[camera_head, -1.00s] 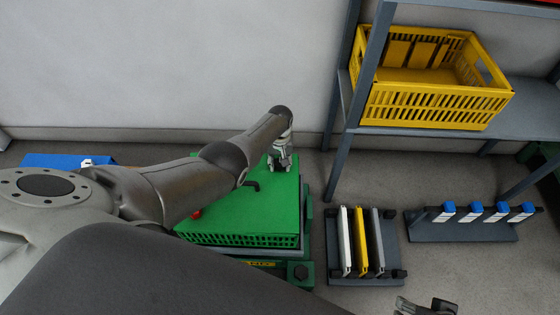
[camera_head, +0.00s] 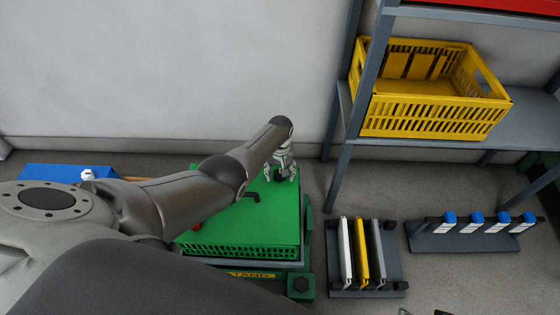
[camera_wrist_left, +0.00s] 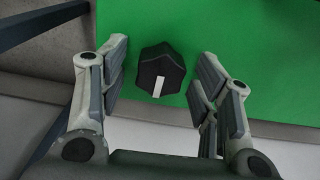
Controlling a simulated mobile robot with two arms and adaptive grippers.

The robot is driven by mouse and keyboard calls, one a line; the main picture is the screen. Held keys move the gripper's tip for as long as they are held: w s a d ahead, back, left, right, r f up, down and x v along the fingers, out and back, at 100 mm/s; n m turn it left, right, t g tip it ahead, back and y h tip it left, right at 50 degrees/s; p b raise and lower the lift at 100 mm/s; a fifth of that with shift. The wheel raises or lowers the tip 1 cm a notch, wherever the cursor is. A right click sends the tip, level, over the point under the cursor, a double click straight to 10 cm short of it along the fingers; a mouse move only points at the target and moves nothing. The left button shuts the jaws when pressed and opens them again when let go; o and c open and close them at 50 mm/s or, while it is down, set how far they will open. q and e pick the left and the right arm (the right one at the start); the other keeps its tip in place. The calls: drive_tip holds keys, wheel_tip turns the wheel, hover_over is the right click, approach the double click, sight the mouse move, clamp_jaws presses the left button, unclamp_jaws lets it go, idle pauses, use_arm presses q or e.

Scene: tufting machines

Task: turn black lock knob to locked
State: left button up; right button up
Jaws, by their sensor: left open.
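The black lock knob (camera_wrist_left: 160,70) shows in the left wrist view on the green machine top, with a white mark on its near face. My left gripper (camera_wrist_left: 161,85) is open, with one finger pair on each side of the knob and gaps between them and it. In the head view my left gripper (camera_head: 282,168) is over the far right corner of the green machine (camera_head: 250,215), and the knob is hidden there. My right gripper shows only as a scrap (camera_head: 440,312) at the bottom edge; its jaws cannot be made out.
A black handle (camera_head: 250,195) and a red button (camera_head: 197,226) are on the green top. A rack with white, yellow and grey panels (camera_head: 362,250) stands to the right. A shelf with a yellow crate (camera_head: 430,120) stands behind. A blue-capped row (camera_head: 475,225) lies at right.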

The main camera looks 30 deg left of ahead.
use_arm(q)
wheel_tip(320, 180, up, 12)
drive_tip(key=shift+f, duration=0.15)
idle(0.5)
idle(0.4)
